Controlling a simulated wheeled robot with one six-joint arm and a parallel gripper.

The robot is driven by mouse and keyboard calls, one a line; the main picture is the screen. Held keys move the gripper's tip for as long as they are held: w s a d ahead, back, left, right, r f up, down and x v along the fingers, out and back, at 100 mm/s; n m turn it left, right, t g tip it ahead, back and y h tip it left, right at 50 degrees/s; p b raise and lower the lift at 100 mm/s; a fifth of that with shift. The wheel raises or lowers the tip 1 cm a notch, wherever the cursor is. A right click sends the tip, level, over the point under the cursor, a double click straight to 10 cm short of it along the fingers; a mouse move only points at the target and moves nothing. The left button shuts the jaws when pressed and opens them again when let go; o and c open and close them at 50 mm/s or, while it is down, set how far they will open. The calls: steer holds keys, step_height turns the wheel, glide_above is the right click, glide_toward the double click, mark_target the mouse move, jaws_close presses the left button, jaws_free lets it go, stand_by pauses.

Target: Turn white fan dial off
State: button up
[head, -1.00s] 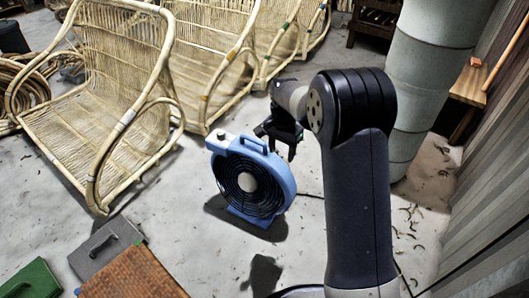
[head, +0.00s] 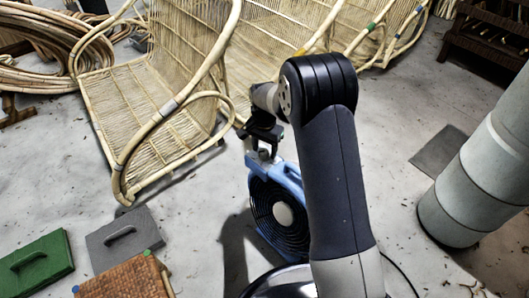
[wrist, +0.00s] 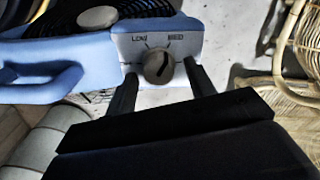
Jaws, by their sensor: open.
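A blue fan (head: 281,205) with a black grille and a pale hub stands on the floor, partly hidden by my arm in the head view. In the wrist view its blue body (wrist: 60,68) carries a grey panel with the printed words LOW and what looks like MED. In the head view my gripper (head: 262,150) is above the fan's top left corner.
A rattan chair (head: 150,95) stands close behind and left of the fan. Grey (head: 120,238) and green (head: 35,264) handled blocks and a woven brown board (head: 125,278) lie at lower left.

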steer(key=shift+f, duration=0.35)
steer(key=shift+c, duration=0.4)
steer(key=c, duration=0.9)
